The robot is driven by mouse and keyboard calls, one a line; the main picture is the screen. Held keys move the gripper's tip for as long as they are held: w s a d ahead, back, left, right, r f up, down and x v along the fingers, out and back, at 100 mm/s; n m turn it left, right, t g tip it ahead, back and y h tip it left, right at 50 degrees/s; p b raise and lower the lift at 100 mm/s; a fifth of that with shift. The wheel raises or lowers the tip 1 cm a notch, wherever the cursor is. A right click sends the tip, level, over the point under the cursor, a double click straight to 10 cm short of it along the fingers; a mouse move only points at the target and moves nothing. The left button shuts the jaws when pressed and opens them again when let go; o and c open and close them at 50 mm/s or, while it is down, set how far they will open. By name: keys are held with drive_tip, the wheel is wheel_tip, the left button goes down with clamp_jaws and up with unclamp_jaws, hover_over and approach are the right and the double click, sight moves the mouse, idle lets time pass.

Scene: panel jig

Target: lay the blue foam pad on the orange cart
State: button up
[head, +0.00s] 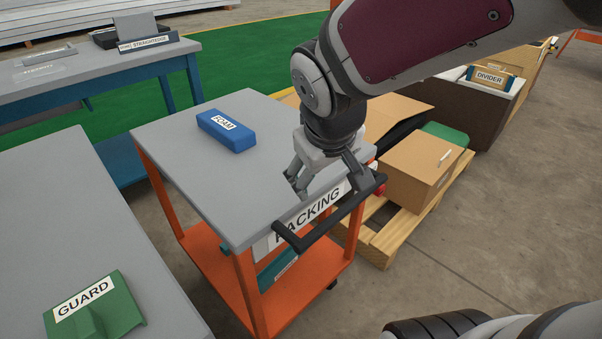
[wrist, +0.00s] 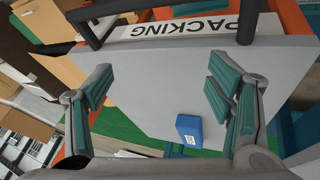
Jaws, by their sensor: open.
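The blue foam pad (head: 226,131), with a white FOAM label, lies flat on the grey top of the orange cart (head: 205,195), towards its far side. The cart has orange legs, a lower shelf and a PACKING sign. My gripper (head: 325,190) is above the cart's right part, near the handle, apart from the pad. In the wrist view my gripper (wrist: 160,95) is open with nothing between its fingers. The pad (wrist: 189,131) shows there on the cart top (wrist: 150,75), below and right of centre, near the right finger.
A black handle (head: 330,215) sticks out from the cart's near right edge. A grey table with a green GUARD piece (head: 95,308) is at the lower left. Cardboard boxes (head: 422,170) stand on a wooden pallet to the right. The cart top around the pad is clear.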

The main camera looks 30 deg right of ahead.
drive_tip(key=s+a+r+g+y, duration=0.1)
drive_tip(key=s+a+g, duration=0.1)
drive_tip(key=s, duration=0.8)
drive_tip(key=s+a+r+m+g+y, duration=0.1)
drive_tip(key=s+a+g+y, duration=0.1)
drive_tip(key=s, duration=0.9)
drive_tip(key=shift+a+r+g, duration=0.25)
drive_tip(key=shift+a+g, duration=0.05)
drive_tip(key=shift+a, duration=0.2)
drive_tip(key=shift+s, duration=0.1)
wheel_tip(320, 180, up, 29)
drive_tip(key=t+p, duration=0.3)
drive_tip(key=p, duration=2.4)
drive_tip(key=shift+d+f+t, duration=0.2)
drive_tip(key=shift+d+t, duration=0.1)
drive_tip(key=shift+t, duration=0.1)
